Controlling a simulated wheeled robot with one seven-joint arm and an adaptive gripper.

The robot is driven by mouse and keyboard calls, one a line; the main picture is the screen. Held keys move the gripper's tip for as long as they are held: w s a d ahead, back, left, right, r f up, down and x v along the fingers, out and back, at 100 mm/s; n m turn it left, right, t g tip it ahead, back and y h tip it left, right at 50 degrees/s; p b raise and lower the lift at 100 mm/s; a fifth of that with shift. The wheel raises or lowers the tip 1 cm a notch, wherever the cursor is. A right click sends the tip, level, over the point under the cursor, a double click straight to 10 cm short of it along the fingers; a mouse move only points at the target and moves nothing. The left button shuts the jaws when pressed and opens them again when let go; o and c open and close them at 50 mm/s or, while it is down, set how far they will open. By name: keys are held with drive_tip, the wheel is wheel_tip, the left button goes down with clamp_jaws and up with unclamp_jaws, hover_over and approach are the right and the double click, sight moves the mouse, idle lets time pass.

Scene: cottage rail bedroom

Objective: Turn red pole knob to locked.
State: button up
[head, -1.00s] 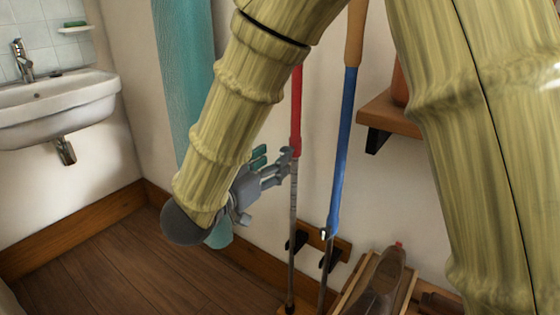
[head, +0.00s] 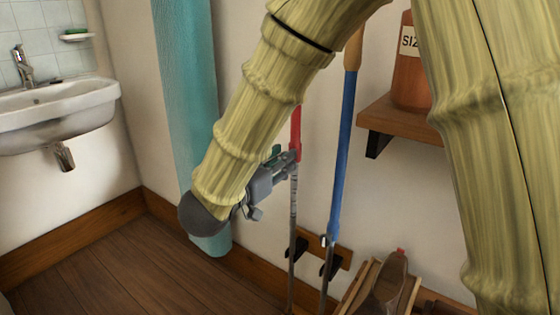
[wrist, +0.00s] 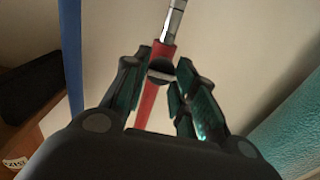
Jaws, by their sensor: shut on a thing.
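The red pole (head: 296,122) stands against the wall, with a bare metal lower shaft (head: 292,220). In the wrist view the red tube (wrist: 147,103) meets the metal shaft (wrist: 172,22) at a small dark knob (wrist: 160,68). My gripper (head: 291,160) is at this joint, at the lower end of the red tube. In the wrist view my gripper (wrist: 166,62) has one finger on each side of the knob and is shut on it. The fingers partly cover the knob, and no locked or unlocked mark can be read. My arm hides the red pole's upper part.
A blue pole (head: 342,150) stands close to the right of the red one. A teal hanging roll (head: 185,80) is behind my forearm. A wall shelf (head: 395,120) with a brown bottle (head: 411,75) and a shoe rack (head: 350,300) are at the right. A sink (head: 55,110) is left.

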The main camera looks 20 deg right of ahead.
drive_tip(key=shift+m, duration=0.3)
drive_tip(key=shift+s+d+f+m+b, duration=0.1)
drive_tip(key=shift+m+b, duration=1.05)
drive_tip(key=shift+m, duration=3.15)
drive_tip(key=shift+s+f+m+b, duration=0.1)
drive_tip(key=shift+m+b, duration=1)
drive_tip(key=shift+m, duration=3.2)
drive_tip(key=o, duration=1)
drive_tip(key=v, duration=1.2)
